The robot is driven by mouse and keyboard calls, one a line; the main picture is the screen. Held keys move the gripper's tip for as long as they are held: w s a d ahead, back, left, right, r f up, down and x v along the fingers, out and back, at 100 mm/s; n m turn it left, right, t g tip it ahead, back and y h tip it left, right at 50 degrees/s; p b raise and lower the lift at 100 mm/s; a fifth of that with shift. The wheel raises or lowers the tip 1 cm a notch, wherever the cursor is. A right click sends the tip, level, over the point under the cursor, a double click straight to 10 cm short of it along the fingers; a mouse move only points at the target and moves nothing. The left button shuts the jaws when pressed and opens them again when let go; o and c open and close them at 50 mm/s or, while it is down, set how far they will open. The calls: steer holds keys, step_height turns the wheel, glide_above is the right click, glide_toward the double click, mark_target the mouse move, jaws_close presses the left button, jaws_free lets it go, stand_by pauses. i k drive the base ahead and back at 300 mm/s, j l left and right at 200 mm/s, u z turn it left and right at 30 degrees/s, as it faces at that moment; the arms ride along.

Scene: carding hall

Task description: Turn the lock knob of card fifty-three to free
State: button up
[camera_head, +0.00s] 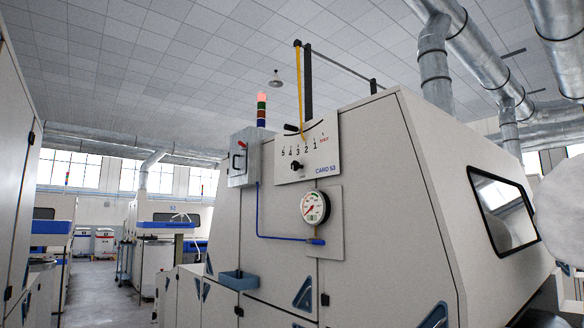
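Card 53 is the large cream machine (385,190) filling the middle and right. A white plate marked "CARD 53" (318,150) is on its end face. A small black knob (296,166) sits low on this plate, below a row of numbers from 5 to 1 and a red word too small to read. Its exact turned position is too small to tell. A yellow lever (299,88) comes down to the scale near 2, with a black grip (291,128) beside it. My gripper is not in view.
A round gauge (315,208) is below the plate, with a blue pipe (280,238). A grey box with a red handle (240,158) is to the left, under a signal tower (261,109) lit red on top. A blue tray (238,281) juts out low. An open aisle (105,285) runs left.

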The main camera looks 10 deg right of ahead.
mark_target(294, 165)
steer(key=i+j, duration=0.3)
steer(key=i, duration=0.2)
steer(key=i+j+u, duration=0.1)
steer(key=i+j, duration=0.2)
steer(key=i, duration=0.2)
steer(key=i+j, duration=0.25)
steer(key=i, duration=0.25)
steer(key=u, duration=0.05)
